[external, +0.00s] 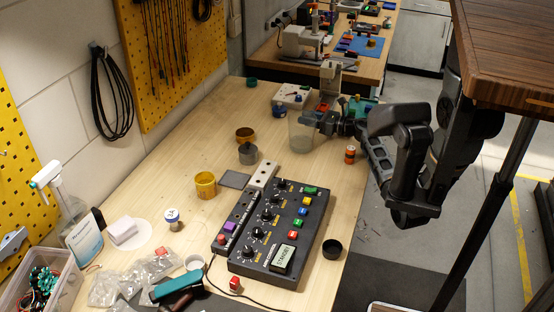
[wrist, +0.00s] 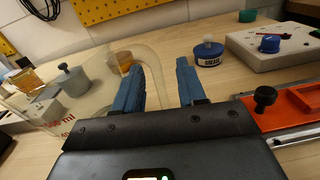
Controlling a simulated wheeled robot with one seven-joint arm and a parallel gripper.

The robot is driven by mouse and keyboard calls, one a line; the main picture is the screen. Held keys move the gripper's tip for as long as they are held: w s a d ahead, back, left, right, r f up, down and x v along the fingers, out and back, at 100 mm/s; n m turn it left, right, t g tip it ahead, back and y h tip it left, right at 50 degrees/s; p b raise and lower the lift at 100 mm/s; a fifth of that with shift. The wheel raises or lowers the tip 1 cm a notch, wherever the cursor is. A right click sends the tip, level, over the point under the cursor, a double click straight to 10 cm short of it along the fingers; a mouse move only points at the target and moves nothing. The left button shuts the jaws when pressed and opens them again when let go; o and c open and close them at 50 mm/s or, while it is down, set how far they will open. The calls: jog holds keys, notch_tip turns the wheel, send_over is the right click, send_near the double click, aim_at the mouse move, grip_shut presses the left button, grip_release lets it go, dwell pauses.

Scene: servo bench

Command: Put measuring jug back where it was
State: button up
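The clear measuring jug (external: 303,136) stands on the wooden bench, toward its far right part. In the wrist view the see-through jug (wrist: 92,100), with ml marks, fills the left side. My gripper (external: 338,124) is at the jug's right side in the external view. In the wrist view my gripper (wrist: 164,84) has two blue fingers spread apart. A clear curved edge of the jug runs behind the left finger and toward the gap. I cannot tell whether the fingers touch it.
A white control box (external: 291,95) and blue-lidded pot (wrist: 208,53) are close beyond the jug. An orange tray (wrist: 292,103) is right of my fingers. A grey weight (external: 248,154) and amber pots (external: 205,185) stand nearer. Bare bench lies left of the jug.

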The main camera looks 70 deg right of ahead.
jog(key=shift+r, duration=0.15)
jog(key=shift+s, duration=0.15)
jog(key=s+b, duration=0.1)
jog(key=s, duration=1)
jog(key=shift+s+a+b, duration=0.2)
jog(key=shift+s+b, duration=0.15)
